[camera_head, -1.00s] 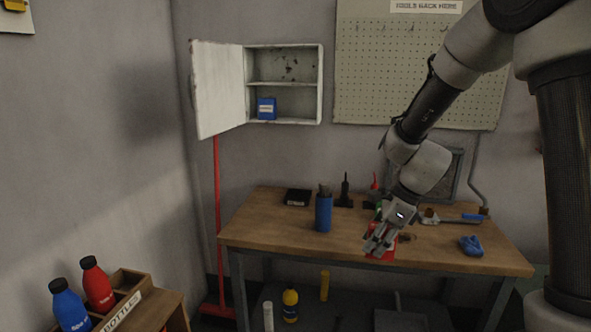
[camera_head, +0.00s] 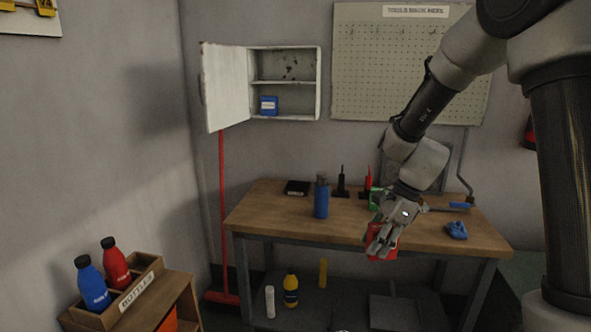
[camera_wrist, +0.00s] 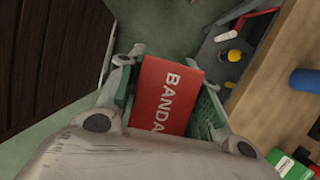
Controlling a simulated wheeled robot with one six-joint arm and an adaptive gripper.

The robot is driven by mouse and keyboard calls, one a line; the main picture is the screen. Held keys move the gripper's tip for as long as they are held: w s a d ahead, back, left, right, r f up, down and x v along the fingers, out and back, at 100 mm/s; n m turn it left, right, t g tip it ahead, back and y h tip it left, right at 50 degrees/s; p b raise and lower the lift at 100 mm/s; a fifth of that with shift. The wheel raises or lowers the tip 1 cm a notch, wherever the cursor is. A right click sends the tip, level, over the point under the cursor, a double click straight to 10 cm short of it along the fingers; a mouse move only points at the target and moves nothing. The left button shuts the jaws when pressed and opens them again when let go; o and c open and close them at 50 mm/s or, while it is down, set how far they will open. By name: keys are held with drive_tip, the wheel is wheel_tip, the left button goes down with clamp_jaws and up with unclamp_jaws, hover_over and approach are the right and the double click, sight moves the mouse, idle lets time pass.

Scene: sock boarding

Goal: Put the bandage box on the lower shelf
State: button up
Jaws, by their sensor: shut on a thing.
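The bandage box is red with white letters reading "BANDA" in the wrist view (camera_wrist: 170,92). My gripper (camera_head: 378,242) is shut on it, with a finger at each side of the box. In the head view the red box (camera_head: 389,243) shows partly behind my fingers, overlapping the table's front edge. The white wall cabinet (camera_head: 284,82) has its door (camera_head: 226,86) swung open to the left. A blue box (camera_head: 269,106) stands on its lower shelf, toward the left. The rest of that lower shelf, to the right, is empty, and so is the upper shelf.
The wooden workbench (camera_head: 275,212) holds a blue cylinder (camera_head: 321,200), a black box (camera_head: 297,188), a blue cloth (camera_head: 456,230) and dark upright tools. A red pole (camera_head: 223,200) stands below the cabinet door. A bottle crate (camera_head: 143,285) is at lower left. Bottles stand under the bench.

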drive_tip(key=n, duration=0.2)
drive_tip(key=n+g, duration=0.1)
drive_tip(key=shift+w+d+r, duration=0.25)
drive_tip(key=n, duration=0.2)
drive_tip(key=d+n+g, duration=0.1)
drive_tip(key=shift+w+n+g+h, duration=0.3)
drive_tip(key=shift+w+n, duration=0.1)
drive_tip(key=w+d+f+n+g+h, duration=0.1)
drive_tip(key=w+d+f+n+h, duration=0.2)
drive_tip(key=d+f+n, duration=0.4)
wheel_tip(320, 180, down, 4)
drive_tip(key=w+n, duration=0.1)
drive_tip(key=n, duration=0.2)
drive_tip(key=shift+w+d+f+n+g+h, duration=0.25)
drive_tip(key=shift+w+d+n+g+h, duration=0.05)
drive_tip(key=shift+w+n+g+h, duration=0.1)
